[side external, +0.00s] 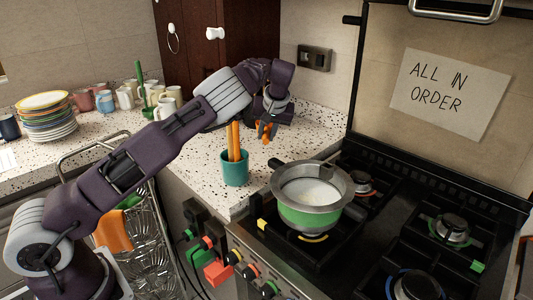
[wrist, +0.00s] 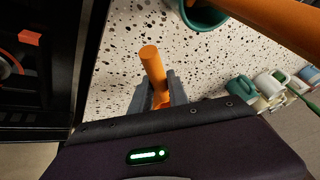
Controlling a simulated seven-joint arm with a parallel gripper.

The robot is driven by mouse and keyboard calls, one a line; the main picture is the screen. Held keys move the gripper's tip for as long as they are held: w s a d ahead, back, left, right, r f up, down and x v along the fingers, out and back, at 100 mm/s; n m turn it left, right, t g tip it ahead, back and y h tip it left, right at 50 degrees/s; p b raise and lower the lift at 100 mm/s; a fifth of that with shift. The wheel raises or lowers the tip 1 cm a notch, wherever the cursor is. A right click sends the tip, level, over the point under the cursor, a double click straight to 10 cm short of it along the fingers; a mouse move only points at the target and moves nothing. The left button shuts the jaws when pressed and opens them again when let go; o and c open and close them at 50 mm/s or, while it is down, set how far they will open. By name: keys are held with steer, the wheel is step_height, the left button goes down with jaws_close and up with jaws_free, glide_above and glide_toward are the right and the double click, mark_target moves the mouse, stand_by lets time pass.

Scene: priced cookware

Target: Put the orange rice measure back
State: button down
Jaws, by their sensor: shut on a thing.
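My gripper (side external: 262,122) is shut on an orange piece (side external: 266,135), which I take to be the rice measure, above the speckled counter behind the teal cup. In the wrist view the orange piece (wrist: 152,65) stands up as a round-ended rod between the grey fingers (wrist: 158,97); its lower part is hidden by my gripper. The teal cup (side external: 235,172) stands on the counter near the stove, with orange sticks (side external: 234,140) upright in it. The cup (wrist: 205,18) also shows at the top of the wrist view, with an orange stick (wrist: 280,28) close to the camera.
A green-banded pot (side external: 308,215) with white contents sits on the black stove (side external: 400,230) right of the cup. Mugs (side external: 125,97) and stacked plates (side external: 46,118) stand at the back left. A dish rack (side external: 135,235) is in front. The speckled counter (side external: 310,135) behind the cup has free room.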

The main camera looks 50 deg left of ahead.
step_height(320, 180, down, 6)
steer(key=shift+f, duration=0.25)
steer(key=shift+f, duration=0.1)
steer(key=c, duration=1.3)
jaws_free()
steer(key=v, duration=1.2)
